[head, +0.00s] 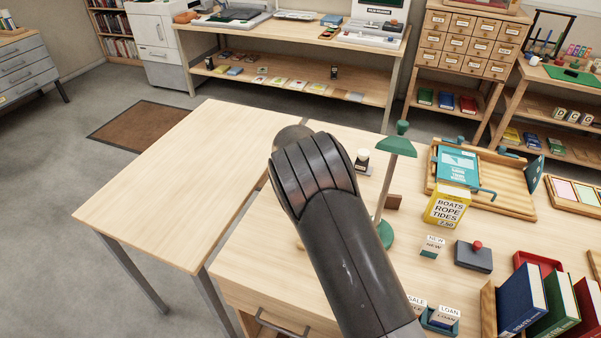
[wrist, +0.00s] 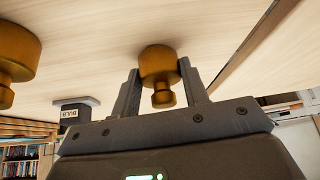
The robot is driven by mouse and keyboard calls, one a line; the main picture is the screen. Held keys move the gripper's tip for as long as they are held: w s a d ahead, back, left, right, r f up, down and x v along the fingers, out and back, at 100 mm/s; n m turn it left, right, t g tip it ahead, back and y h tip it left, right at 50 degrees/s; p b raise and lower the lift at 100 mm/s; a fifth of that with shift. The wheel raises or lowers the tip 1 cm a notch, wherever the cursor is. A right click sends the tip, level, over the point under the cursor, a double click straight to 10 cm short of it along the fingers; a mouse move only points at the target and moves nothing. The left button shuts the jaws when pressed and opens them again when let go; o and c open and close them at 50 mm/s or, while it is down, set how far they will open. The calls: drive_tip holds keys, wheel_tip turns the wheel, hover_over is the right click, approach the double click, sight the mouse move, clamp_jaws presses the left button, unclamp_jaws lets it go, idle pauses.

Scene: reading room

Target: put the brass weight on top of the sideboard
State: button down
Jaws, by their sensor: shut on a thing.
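In the wrist view the fingers of my gripper (wrist: 160,82) are closed on a brass weight (wrist: 158,62), a short cylinder with a knob. The pale wood top (wrist: 90,40) lies close behind it; I cannot tell whether the weight touches it. A second brass weight (wrist: 14,60) stands at the left edge of the wrist view, apart from the fingers. In the head view my dark arm hides the gripper and the held weight. No piece is clearly marked as the sideboard; a long wooden unit with a lower shelf (head: 290,38) stands at the back.
The desk holds a green lamp (head: 396,146), a yellow box (head: 447,206), a wooden tray (head: 520,207) and upright books (head: 522,300). The table at left (head: 165,185) is bare. Open floor (head: 60,270) lies beyond it.

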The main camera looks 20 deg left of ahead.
drive_tip(key=c, duration=0.8)
unclamp_jaws()
drive_tip(key=shift+f, duration=0.1)
drive_tip(key=v, duration=1.2)
drive_tip(key=shift+r, duration=0.3)
